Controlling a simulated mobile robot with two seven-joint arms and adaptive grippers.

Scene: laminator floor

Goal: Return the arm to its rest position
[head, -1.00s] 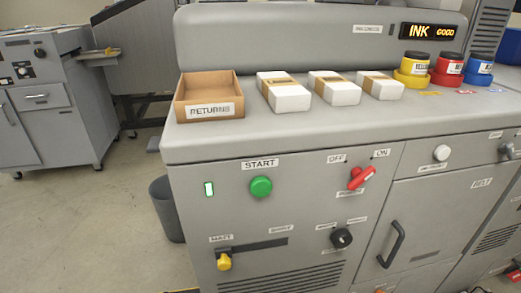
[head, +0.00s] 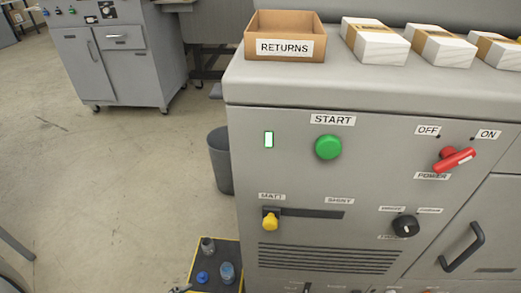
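Neither of my grippers can be made out in the head view, and no arm shows clearly. In front of me stands the grey laminator (head: 300,190). Its front has a green START button (head: 328,147) with a small lit green window (head: 269,139) to its left. The red power handle (head: 455,159) slants up to the right, towards the ON label. The yellow slider knob (head: 270,221) sits at the left end of its slot, under the MATT label. A black rotary knob (head: 406,226) is to the right.
A cardboard RETURNS box (head: 285,37) and several banded paper stacks (head: 375,45) stand on top. A grey bin (head: 221,160) stands beside the machine. A yellow-edged mat (head: 213,285) with small bottles lies on the floor. A grey cabinet (head: 105,65) stands back left; the floor between is clear.

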